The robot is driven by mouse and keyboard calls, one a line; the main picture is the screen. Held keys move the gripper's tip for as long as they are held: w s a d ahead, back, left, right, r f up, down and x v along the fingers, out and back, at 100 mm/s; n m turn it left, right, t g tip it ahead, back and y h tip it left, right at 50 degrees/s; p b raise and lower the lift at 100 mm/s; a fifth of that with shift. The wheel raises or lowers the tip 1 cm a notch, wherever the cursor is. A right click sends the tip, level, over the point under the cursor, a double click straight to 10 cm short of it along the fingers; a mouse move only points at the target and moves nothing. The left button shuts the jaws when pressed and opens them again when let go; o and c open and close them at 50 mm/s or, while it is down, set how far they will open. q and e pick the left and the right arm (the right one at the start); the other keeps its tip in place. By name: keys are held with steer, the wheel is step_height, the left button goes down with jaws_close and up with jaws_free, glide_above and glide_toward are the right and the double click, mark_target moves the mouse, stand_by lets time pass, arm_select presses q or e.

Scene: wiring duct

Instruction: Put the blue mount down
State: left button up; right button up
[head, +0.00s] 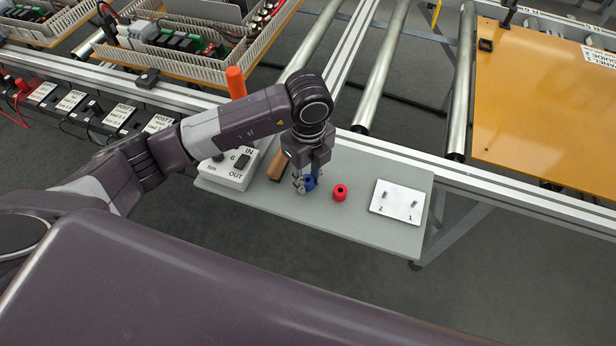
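The blue mount (310,183) is small and round and sits at the fingertips of my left gripper (307,184), low over the grey shelf (350,225). The gripper points down and partly hides the mount. I cannot tell if the fingers press on it or if its base touches the shelf. A red mount (340,193) with a dark hole stands on the shelf just to the right. A white plate (397,201) with two metal pegs, marked 2 and 1, lies further right. My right gripper is out of view.
A white box marked IN and OUT (236,171) and a brown block (277,166) are on the shelf's left part. An orange upright handle (236,83) stands behind. A metal rail (480,190) borders the back. The shelf's front strip is clear.

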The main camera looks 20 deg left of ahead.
arm_select(q)
steer(key=shift+o, duration=1.3)
steer(key=shift+r, duration=0.15)
step_height(320, 180, up, 12)
steer(key=shift+b, duration=0.3)
